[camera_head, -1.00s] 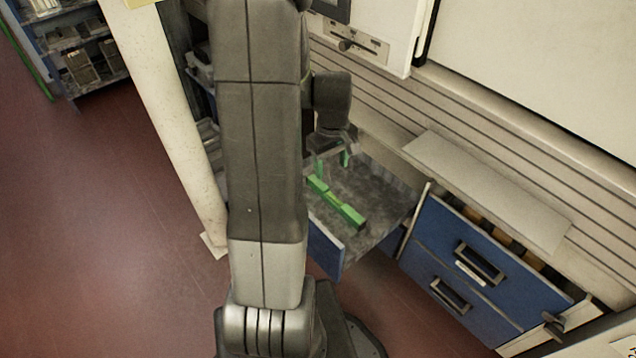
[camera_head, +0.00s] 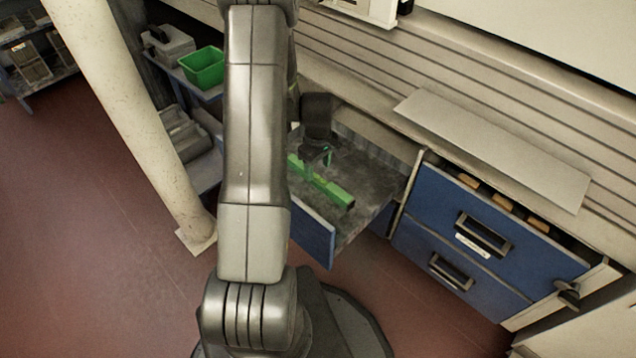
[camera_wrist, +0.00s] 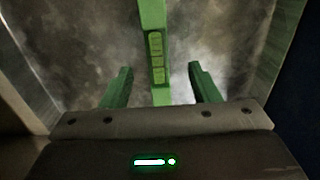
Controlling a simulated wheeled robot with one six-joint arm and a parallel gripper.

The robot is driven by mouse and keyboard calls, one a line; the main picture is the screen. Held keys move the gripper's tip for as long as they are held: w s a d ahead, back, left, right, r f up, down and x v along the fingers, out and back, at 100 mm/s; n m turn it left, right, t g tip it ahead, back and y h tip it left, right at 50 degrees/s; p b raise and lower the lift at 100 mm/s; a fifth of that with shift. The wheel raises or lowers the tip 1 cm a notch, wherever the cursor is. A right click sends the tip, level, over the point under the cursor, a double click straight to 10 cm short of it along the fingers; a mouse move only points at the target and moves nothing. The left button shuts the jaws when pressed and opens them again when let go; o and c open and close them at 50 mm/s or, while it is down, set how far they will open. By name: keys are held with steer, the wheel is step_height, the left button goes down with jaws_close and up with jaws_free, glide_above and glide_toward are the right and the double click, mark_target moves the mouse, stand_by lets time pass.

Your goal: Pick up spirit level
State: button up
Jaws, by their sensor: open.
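The green spirit level (camera_head: 337,193) lies in an open drawer (camera_head: 362,215) with a grey, worn floor. Its left end is partly hidden behind my arm in the head view. In the wrist view the spirit level (camera_wrist: 153,25) runs up the picture, with its vials in a row near the jaws. My gripper (camera_head: 318,158) is over the drawer, above the level. In the wrist view its two green fingers (camera_wrist: 160,82) stand apart, one on each side of the level, with gaps between. Nothing is held. I cannot tell the exact height of the fingertips above the drawer floor.
The drawer walls stand close on both sides of my gripper. A cream post (camera_head: 130,120) and a shelf with a green bin (camera_head: 203,68) are to the left.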

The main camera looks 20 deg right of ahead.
mark_target(318, 176)
steer(key=shift+w+d+f+b, duration=0.1)
steer(key=shift+f+b, duration=0.5)
steer(key=shift+f, duration=0.8)
steer(key=shift+w+d+f+b, duration=0.1)
steer(key=shift+f+b, duration=0.45)
steer(key=shift+f, duration=0.8)
steer(key=shift+a, duration=0.1)
jaws_close()
